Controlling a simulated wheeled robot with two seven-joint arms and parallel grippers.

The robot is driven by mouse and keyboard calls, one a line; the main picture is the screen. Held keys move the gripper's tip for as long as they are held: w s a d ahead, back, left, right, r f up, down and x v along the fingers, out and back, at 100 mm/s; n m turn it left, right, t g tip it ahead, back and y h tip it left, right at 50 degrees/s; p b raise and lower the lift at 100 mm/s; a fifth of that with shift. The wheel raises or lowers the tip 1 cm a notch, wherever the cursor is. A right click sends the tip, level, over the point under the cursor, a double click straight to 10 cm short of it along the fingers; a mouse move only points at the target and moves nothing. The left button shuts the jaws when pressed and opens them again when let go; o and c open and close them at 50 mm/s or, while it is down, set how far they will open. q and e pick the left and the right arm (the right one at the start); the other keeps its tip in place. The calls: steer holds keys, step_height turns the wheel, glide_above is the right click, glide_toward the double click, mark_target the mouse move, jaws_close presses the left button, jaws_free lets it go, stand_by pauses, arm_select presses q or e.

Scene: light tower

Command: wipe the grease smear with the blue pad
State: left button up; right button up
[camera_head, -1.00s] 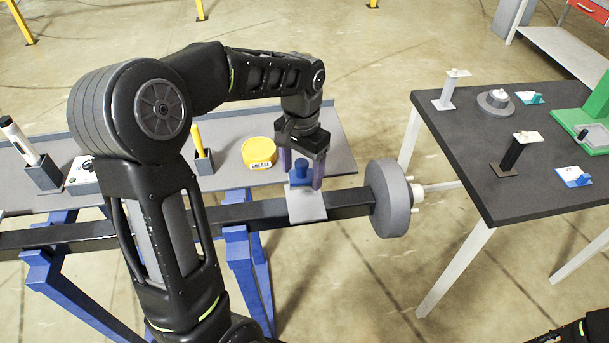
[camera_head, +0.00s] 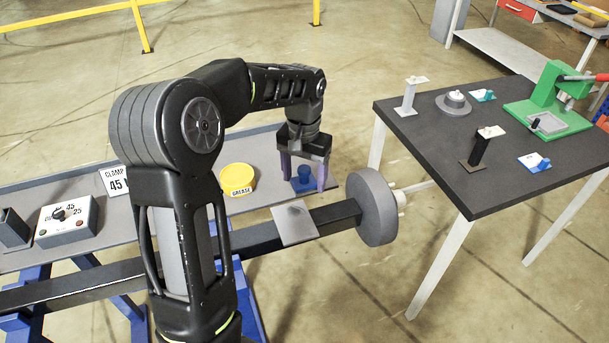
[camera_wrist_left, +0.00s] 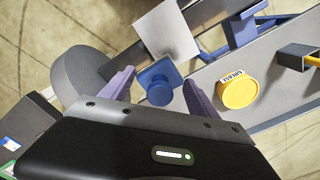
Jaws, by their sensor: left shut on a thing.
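A light grey plate (camera_head: 291,232) sits across the dark beam. A faint dark patch (camera_head: 295,209) shows on its upper part in the head view; I cannot tell whether it is smear or shadow. In the wrist view the plate (camera_wrist_left: 168,28) looks mostly plain. My left gripper (camera_head: 306,186), with purple fingers, is shut on the blue pad (camera_head: 303,181), which has a round knob. It holds the pad just beyond the plate, near the shelf's right end. The pad also shows between the fingers in the wrist view (camera_wrist_left: 160,91). My right gripper is out of view.
A yellow grease tin (camera_head: 237,179) stands on the grey shelf (camera_head: 262,150), left of the pad. A thick grey disc (camera_head: 369,208) caps the beam's right end. A dark table (camera_head: 430,140) with small fixtures and a green press (camera_head: 548,98) stands right.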

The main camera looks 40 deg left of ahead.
arm_select(q)
steer(key=b, duration=0.4)
glide_above(304, 207)
steer(key=shift+f, duration=2.75)
steer(key=shift+f+b, duration=0.6)
steer(key=shift+f, duration=0.4)
steer(key=shift+a, duration=0.1)
steer(key=shift+s+a+r, duration=0.1)
steer(key=shift+s+a, duration=0.45)
steer(key=shift+s, duration=0.25)
steer(key=shift+s+a+r, duration=0.1)
steer(key=shift+s+a, duration=0.4)
steer(key=shift+s, duration=0.3)
steer(key=shift+f, duration=0.25)
steer(key=shift+d, duration=0.1)
steer(key=shift+w+d+r, duration=0.1)
steer(key=shift+w+d, duration=0.3)
steer(key=shift+w, duration=0.25)
steer(key=shift+w+d+r, duration=0.1)
steer(key=shift+w+d, duration=0.3)
steer(key=shift+w, duration=0.25)
steer(key=shift+w+d+p, duration=0.25)
steer(key=shift+w+p, duration=0.05)
steer(key=shift+w, duration=0.1)
